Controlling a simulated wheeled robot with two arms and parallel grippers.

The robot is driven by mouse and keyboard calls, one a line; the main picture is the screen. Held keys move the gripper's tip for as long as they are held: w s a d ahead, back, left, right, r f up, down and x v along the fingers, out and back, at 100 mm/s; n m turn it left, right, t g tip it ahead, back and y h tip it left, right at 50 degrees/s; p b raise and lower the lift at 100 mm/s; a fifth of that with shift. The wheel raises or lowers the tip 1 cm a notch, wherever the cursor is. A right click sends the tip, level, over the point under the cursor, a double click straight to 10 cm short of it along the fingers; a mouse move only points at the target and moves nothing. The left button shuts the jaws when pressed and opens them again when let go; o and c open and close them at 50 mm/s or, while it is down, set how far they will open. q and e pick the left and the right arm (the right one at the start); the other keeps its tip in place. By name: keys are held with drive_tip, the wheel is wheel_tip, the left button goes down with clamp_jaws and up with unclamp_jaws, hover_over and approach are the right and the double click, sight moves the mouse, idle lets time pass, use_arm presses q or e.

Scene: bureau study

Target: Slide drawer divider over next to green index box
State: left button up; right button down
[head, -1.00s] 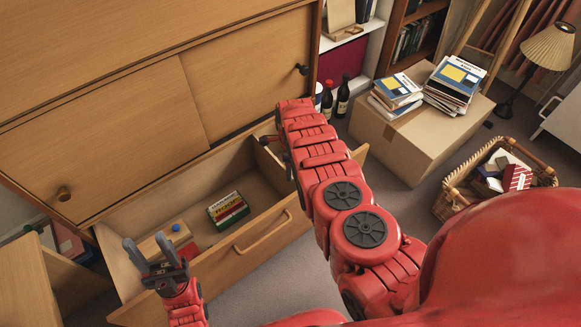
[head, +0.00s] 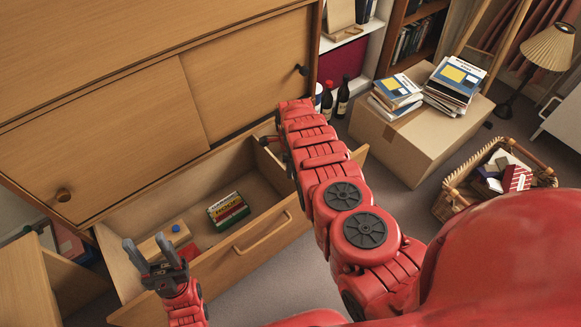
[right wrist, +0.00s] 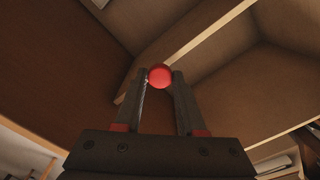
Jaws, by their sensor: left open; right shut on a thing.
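The drawer divider (head: 268,162) is a thin wooden board standing upright across the open drawer, toward its right end. The green index box (head: 228,211), with coloured sides, lies on the drawer floor left of the divider, with a clear gap between them. My right gripper reaches the divider's end of the drawer, mostly hidden behind my arm in the head view. In the right wrist view my right gripper (right wrist: 159,78) is shut on a round red knob (right wrist: 160,75), at the pale edge of a board that looks like the divider (right wrist: 205,42). My left gripper (head: 147,245) is open and empty over the drawer's left front.
The drawer (head: 262,240) is pulled out below a cabinet with sliding doors (head: 100,140). A blue round thing (head: 176,228) and a red flat thing (head: 188,251) are in its left part. A cardboard box with books (head: 415,140) and a basket (head: 490,185) stand at right.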

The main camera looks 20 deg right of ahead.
idle(0.7)
drive_tip(key=shift+s+a+r+p, duration=0.15)
drive_tip(key=shift+s+a+p, duration=0.05)
drive_tip(key=shift+a+p, duration=0.15)
drive_tip(key=s+a+p, duration=0.4)
drive_tip(key=a+p, duration=0.1)
drive_tip(key=a, duration=0.6)
drive_tip(key=shift+a, duration=0.2)
drive_tip(key=c, duration=0.5)
unclamp_jaws()
